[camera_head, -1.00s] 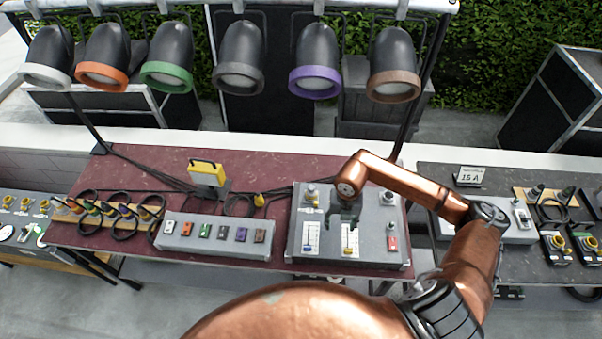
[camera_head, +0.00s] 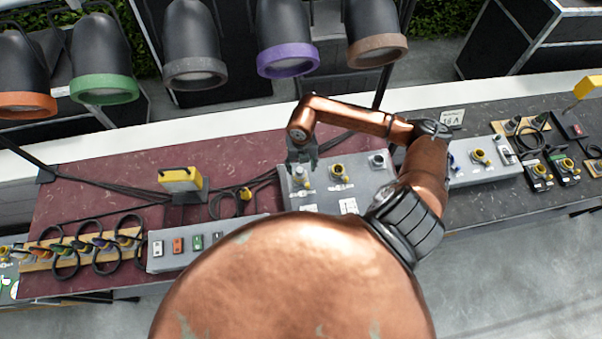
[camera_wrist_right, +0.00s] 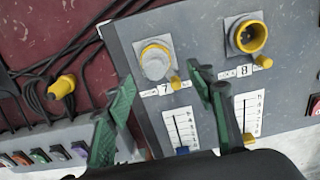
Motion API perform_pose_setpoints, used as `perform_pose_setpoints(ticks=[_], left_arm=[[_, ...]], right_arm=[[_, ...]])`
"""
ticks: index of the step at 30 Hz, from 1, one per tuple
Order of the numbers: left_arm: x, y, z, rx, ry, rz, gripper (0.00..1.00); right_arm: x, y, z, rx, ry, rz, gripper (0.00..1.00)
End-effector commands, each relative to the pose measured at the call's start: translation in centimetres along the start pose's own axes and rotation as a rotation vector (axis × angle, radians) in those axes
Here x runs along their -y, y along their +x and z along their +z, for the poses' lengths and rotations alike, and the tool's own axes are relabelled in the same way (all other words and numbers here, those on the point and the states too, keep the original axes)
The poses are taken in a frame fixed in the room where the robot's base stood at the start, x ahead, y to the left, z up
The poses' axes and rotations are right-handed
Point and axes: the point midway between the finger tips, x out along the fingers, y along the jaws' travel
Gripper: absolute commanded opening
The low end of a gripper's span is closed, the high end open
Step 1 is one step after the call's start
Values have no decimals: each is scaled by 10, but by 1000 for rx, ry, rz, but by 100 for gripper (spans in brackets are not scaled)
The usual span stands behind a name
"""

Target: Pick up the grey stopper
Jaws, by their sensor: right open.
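The grey stopper (camera_wrist_right: 155,63) sits in the yellow-rimmed socket marked 7 on the grey control box (camera_wrist_right: 196,32). In the head view the stopper (camera_head: 299,174) shows just below my right gripper (camera_head: 302,154), partly hidden by it. In the right wrist view my right gripper's green fingers (camera_wrist_right: 162,90) are open and empty. The stopper appears beyond the fingertips, between their lines, with no visible contact. Beside it, the yellow socket marked 8 (camera_wrist_right: 249,37) is uncovered. My left gripper is not in view.
A yellow plug (camera_wrist_right: 62,87) and black cables lie left of the box. A row of coloured switches (camera_head: 205,243) stands further left. A small yellow lamp-like unit (camera_head: 181,180) stands behind it. Another grey box (camera_head: 480,165) is on the right table. Spotlights hang behind.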

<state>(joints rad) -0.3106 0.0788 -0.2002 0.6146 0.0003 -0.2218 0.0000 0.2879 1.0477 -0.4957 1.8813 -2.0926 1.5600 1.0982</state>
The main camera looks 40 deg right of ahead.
Motion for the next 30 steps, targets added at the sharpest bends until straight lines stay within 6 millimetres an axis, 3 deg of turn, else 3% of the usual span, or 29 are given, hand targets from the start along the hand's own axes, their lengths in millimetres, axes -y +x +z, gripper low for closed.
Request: perform_pose_setpoints(ticks=[4, 7, 12, 16, 30], left_arm=[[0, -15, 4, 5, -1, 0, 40], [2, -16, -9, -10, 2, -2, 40], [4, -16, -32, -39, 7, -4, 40], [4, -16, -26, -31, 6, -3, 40], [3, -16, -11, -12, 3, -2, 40]], right_arm=[[-2, 21, 1, -5, 3, -1, 50], [-2, 33, 1, -2, 2, 0, 50], [-1, 39, 1, -1, 1, -1, 50], [-1, 39, 1, -1, 1, 0, 50], [0, 39, 1, 0, 2, -1, 18]])
